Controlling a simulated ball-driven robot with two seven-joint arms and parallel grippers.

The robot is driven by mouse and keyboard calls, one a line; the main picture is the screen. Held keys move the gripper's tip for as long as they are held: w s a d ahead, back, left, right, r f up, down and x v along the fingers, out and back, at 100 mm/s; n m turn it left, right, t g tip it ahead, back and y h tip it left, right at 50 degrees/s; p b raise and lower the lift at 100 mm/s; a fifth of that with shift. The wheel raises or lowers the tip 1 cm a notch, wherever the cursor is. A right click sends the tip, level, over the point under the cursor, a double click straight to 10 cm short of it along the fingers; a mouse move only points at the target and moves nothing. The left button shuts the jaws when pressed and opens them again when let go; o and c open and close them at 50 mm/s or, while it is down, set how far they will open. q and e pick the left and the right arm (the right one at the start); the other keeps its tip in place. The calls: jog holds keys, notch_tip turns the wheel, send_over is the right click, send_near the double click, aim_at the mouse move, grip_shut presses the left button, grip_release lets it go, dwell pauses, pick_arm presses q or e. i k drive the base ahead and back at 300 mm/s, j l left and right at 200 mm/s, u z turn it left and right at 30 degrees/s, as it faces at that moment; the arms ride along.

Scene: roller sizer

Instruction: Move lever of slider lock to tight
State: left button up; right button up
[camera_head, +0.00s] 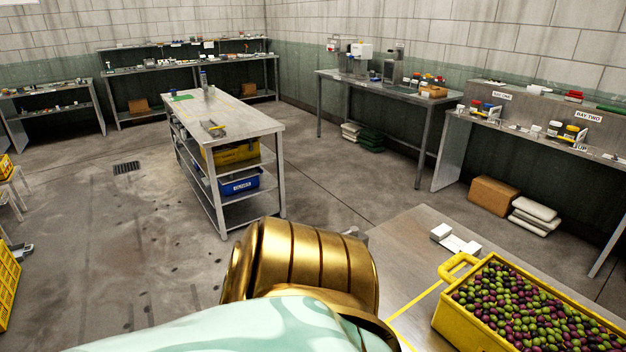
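I cannot make out a slider lock or its lever for certain in the head view. A small white fitting with two raised blocks (455,239) lies on the near metal bench (400,240), just behind the yellow crate; I cannot tell what it is. Neither of my grippers can be made out. A large gold and mint part of my own body fills the bottom middle and hides what lies behind it, including part of the near bench.
A yellow crate (449,322) full of green and purple olives stands on the near bench at right. A steel table with shelves (235,119) stands mid-room. Benches line the walls. Open floor (130,240) lies at left.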

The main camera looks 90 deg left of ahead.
aim_at(354, 230)
jog(key=u, duration=2.7)
